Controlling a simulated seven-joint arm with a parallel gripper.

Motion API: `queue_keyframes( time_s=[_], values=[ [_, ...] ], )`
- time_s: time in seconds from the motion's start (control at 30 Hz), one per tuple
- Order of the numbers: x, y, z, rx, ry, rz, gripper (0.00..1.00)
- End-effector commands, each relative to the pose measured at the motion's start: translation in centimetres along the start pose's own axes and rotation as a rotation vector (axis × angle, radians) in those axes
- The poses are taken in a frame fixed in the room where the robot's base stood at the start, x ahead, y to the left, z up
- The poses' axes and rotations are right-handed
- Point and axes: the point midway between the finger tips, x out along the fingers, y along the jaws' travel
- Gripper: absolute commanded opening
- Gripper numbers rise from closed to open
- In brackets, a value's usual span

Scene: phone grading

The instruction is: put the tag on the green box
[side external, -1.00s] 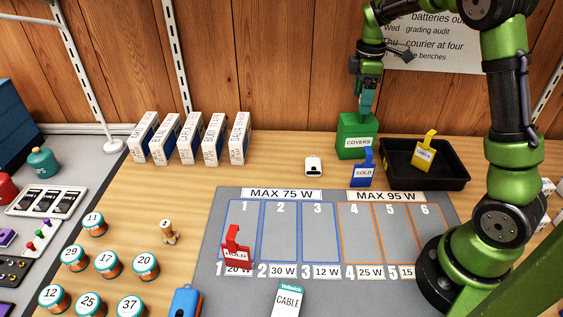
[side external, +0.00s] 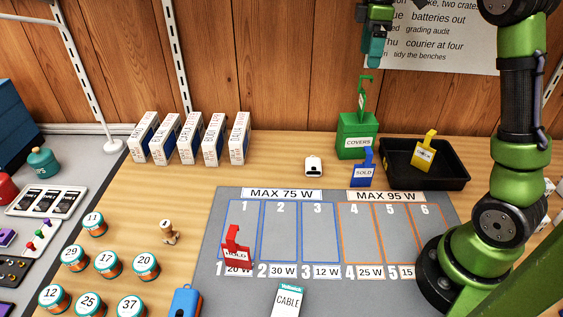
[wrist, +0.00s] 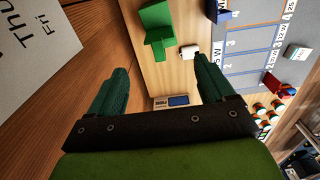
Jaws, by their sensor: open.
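The green box (side external: 357,140), labelled COVERS, stands at the back of the bench. A green tag (side external: 363,97) with a hooked top stands upright on the box's lid. My gripper (side external: 375,62) is above the tag, apart from it and empty. In the wrist view my gripper (wrist: 160,88) has its two fingers spread wide with nothing between them. The green tag also shows there (wrist: 158,42), beyond the fingers near the top edge.
A blue SOLD tag (side external: 363,170) stands in front of the box. A yellow tag (side external: 425,150) stands in the black tray (side external: 455,181) to the right. A red HOLD tag (side external: 236,248) stands on the grey mat (side external: 335,276). Several white boxes (side external: 190,142) line the back left.

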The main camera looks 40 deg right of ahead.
Motion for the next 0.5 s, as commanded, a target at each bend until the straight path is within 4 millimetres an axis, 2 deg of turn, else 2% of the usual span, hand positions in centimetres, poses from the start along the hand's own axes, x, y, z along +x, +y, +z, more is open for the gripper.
queue_keyframes(
  time_s=[0.07, 0.17, 0.33, 0.5],
  values=[
    [-0.6, -1.0, -0.2, 0.032, 0.025, 0.011, 0.82],
    [-1.2, -3.6, -0.8, 0.133, 0.091, 0.036, 0.82],
    [-1.6, -11.1, -2.3, 0.411, 0.276, 0.07, 0.82],
    [-0.1, -18.8, -3.1, 0.714, 0.469, 0.048, 0.82]
  ],
)
